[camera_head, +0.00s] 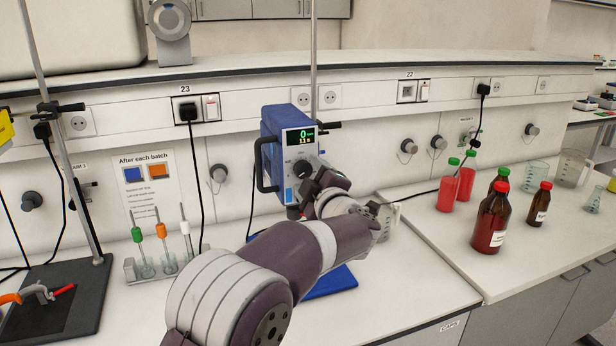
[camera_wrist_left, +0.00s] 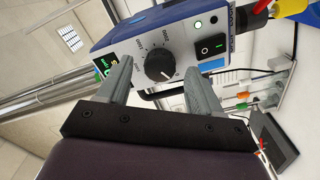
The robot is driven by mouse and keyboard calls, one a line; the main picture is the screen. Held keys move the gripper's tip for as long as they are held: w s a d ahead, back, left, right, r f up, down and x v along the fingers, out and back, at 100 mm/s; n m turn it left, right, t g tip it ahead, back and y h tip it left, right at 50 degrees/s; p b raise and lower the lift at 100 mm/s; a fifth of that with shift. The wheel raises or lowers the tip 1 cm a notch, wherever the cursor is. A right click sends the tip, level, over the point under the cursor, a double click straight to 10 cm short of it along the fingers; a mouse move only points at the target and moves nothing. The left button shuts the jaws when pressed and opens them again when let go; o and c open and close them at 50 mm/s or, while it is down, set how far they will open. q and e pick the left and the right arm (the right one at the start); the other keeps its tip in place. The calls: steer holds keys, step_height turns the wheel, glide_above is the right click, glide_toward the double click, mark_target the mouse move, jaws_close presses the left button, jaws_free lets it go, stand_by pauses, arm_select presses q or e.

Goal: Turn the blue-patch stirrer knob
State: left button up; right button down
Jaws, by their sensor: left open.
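The blue stirrer (camera_head: 283,130) is clamped on an upright rod above the bench, its front panel turned toward me. Its display reads 0 in green with a smaller yellow line below. The black stirrer knob (camera_head: 301,168) is below the display; a blue patch (camera_head: 288,195) is low on the panel. My left gripper (camera_head: 318,182) is at the panel, partly covering its lower right. In the left wrist view the round knob (camera_wrist_left: 160,62), with a white pointer mark, shows between the two open grey fingers (camera_wrist_left: 160,68). Whether the fingers touch it is unclear. My right gripper is out of view.
A sign (camera_head: 147,185) headed "After each batch" with blue and orange squares hangs behind a rack of coloured-top tools (camera_head: 160,262). Red bottles (camera_head: 447,188) and brown bottles (camera_head: 491,222) stand to the right. A blue plate (camera_head: 332,283) lies below my arm.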

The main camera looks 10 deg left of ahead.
arm_select(q)
steer(key=b+v, duration=0.2)
steer(key=v, duration=0.9)
steer(key=shift+d, duration=0.1)
steer(key=w+d+f+m+t+h, duration=0.2)
steer(key=d+f+m+h, duration=0.2)
steer(key=d+m+h, duration=0.3)
steer(key=s+d+f+m+g+h, duration=0.2)
steer(key=s+f+m+g+h, duration=0.1)
steer(key=f+m, duration=0.25)
steer(key=s+d+f+m+g+h, duration=0.1)
steer(key=s+f+m+g+h, duration=0.25)
steer(key=f, duration=0.35)
steer(key=s+a+f+m+g+y, duration=0.1)
steer(key=s+a+f+g, duration=0.3)
steer(key=s+a+f, duration=0.2)
steer(key=s+a+f+m+g+y+p, duration=0.1)
steer(key=s+a+f+g, duration=0.4)
steer(key=s+a, duration=0.6)
steer(key=s+f+m+y, duration=0.1)
steer(key=s, duration=0.2)
steer(key=shift+a+f, duration=0.15)
steer(key=shift+f, duration=0.15)
